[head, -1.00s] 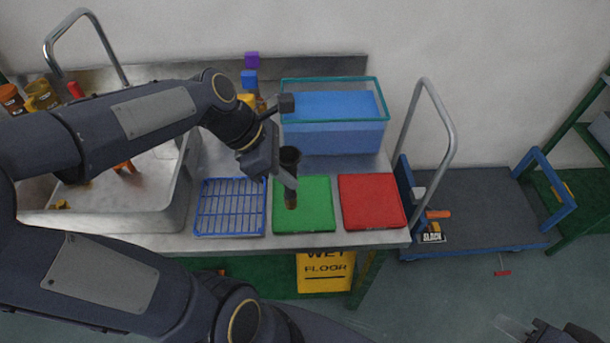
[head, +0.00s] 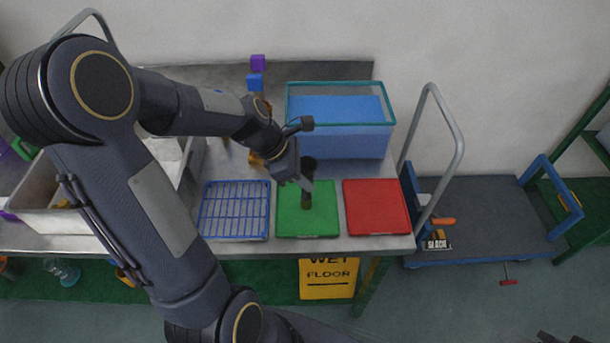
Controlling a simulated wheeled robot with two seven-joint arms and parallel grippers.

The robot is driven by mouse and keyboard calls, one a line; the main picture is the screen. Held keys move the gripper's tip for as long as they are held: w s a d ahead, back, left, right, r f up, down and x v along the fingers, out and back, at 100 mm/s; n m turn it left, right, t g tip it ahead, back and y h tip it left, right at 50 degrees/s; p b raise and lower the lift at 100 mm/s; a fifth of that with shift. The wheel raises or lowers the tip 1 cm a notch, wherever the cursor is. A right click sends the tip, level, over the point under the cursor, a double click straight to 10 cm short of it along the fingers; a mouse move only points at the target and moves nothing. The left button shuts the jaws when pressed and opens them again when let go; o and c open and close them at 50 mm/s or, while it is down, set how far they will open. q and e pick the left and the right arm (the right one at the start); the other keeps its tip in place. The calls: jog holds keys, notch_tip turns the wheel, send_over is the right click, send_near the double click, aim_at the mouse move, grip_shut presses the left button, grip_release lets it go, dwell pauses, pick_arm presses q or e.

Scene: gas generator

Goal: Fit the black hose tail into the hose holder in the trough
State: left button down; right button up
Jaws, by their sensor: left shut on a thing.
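My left gripper (head: 304,182) is shut on a dark upright tube (head: 309,166) with a wide, dark top and a brownish lower end. It is over the green mat (head: 322,224); I cannot tell whether the tube touches the mat or is the black hose tail. Behind it stands a clear tank with a green rim (head: 340,84) and blue water, which looks like the trough. I cannot make out a hose holder in it. Dark parts at the bottom right edge seem to be my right gripper (head: 560,339), mostly cut off.
A blue wire rack (head: 235,210) lies left of the green mat and a red mat (head: 376,207) right of it. A metal sink (head: 60,220) is at left, partly behind my arm.

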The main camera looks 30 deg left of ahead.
pick_arm(q)
jog(key=shift+f, duration=0.1)
jog(key=c, duration=1.1)
grip_release()
